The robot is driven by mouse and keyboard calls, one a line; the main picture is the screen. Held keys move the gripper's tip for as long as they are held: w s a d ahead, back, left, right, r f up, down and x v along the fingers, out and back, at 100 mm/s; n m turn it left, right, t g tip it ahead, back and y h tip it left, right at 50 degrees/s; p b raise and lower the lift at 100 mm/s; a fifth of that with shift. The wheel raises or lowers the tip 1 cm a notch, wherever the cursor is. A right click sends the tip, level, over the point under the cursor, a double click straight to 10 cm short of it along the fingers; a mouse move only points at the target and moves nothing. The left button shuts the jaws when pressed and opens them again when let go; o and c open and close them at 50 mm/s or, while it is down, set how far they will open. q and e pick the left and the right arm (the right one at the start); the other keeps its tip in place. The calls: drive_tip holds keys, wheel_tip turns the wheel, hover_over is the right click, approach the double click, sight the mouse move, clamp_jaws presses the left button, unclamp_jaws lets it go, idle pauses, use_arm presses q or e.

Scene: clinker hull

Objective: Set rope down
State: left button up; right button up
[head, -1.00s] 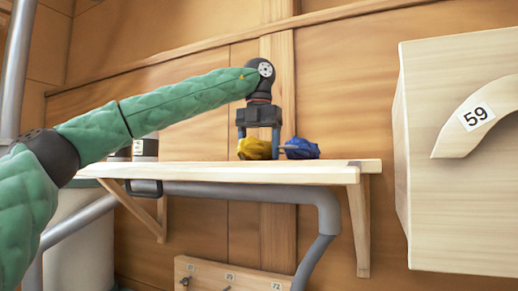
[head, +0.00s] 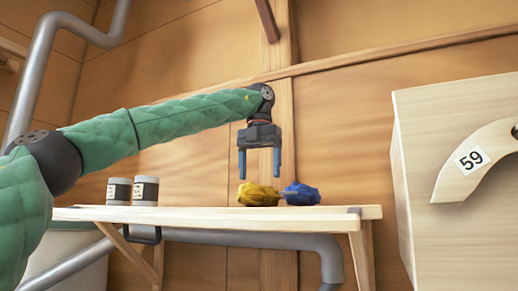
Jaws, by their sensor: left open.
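A yellow bundle (head: 258,195), which looks like coiled rope, lies on the wooden shelf (head: 190,213). A blue bundle (head: 301,194) lies just right of it on the same shelf, close against it. My left gripper (head: 259,163) points straight down above the yellow bundle. Its two blue fingers are apart and empty, with a gap between the fingertips and the bundle. My right gripper is not in view.
A grey pipe (head: 300,241) runs under the shelf. The wooden wall is behind.

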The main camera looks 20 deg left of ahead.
use_arm(q)
drive_tip(key=shift+r, duration=2.85)
